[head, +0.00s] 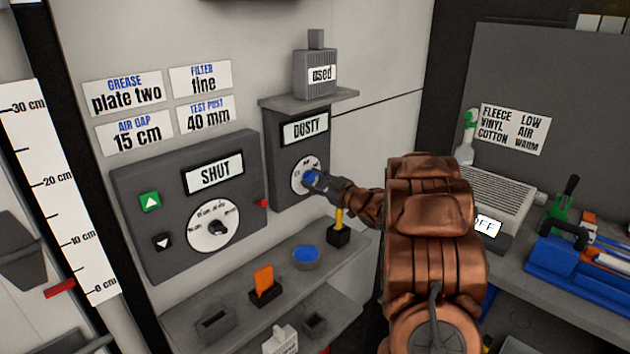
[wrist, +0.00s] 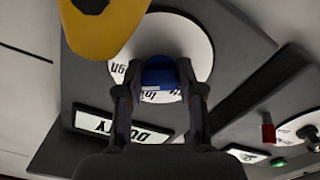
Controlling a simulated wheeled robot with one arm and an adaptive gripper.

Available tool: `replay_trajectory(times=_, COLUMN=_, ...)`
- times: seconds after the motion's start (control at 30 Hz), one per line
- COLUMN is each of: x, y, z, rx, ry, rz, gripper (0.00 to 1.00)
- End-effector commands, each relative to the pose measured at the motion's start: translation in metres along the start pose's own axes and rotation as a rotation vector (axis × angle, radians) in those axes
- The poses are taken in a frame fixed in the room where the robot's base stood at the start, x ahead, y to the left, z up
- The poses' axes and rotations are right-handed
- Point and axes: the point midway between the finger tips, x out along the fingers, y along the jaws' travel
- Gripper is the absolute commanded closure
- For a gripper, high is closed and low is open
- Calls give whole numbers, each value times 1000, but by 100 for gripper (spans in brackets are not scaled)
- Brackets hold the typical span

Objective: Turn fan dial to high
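A blue dial knob (head: 310,178) sits on a round white dial plate (head: 298,172) on the grey panel below the DUSTY sign (head: 305,128). My gripper (head: 320,182) reaches it from the right. In the wrist view the two fingers of my gripper (wrist: 159,84) stand on either side of the blue knob (wrist: 158,72) and appear to be closed on it. The dial plate (wrist: 196,45) shows behind it, with lettering partly hidden by the fingers and knob. I cannot read which setting the knob points to.
A SHUT panel (head: 180,225) with a second dial (head: 214,228) and a red knob (head: 262,203) is left of the dial. A yellow-handled tool (head: 339,219) stands below on the shelf. A grey box (head: 316,75) marked used sits above on a ledge (head: 345,95).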

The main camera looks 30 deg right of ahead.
Motion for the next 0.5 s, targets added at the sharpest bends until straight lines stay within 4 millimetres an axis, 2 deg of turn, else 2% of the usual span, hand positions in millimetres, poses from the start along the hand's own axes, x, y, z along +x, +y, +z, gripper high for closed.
replay_trajectory(times=0.03, x=0, y=0, z=0, rx=0, ry=0, rz=1, gripper=57)
replay_trajectory(times=0.23, x=0, y=0, z=0, rx=0, ry=0, rz=0, gripper=38)
replay_trajectory(times=0.5, x=0, y=0, z=0, rx=-1, ry=0, rz=0, gripper=38)
